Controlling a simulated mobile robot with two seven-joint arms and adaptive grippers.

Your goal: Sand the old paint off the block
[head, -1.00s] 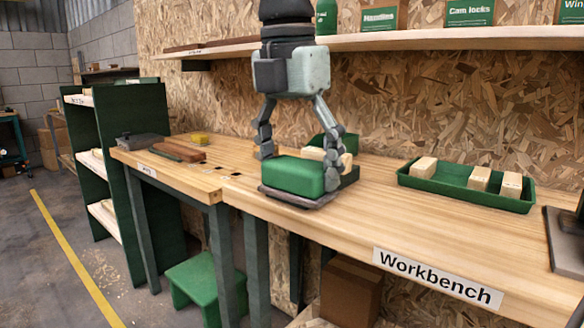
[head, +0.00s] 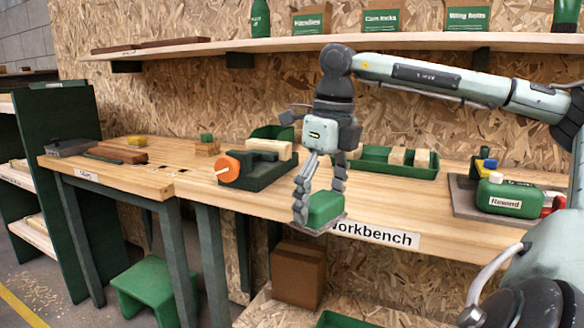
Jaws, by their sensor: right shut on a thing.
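My right gripper (head: 321,203) is shut on a green sander (head: 326,208) with a flat grey base. It holds the sander near the workbench's front edge, in front of and to the right of the dark green vise (head: 258,176). The vise has an orange round handle (head: 228,168). A pale wooden block (head: 268,148) lies along the top of the vise, apart from the sander. I cannot make out how much paint is on the block. My left gripper is out of view.
A green tray (head: 361,166) with several wooden blocks stands behind the gripper. At the right a grey board (head: 464,199) bears a green "Rewind" container (head: 505,197). A small green-topped wooden thing (head: 207,146) stands left of the vise. A shelf (head: 200,47) runs above the workbench (head: 195,184).

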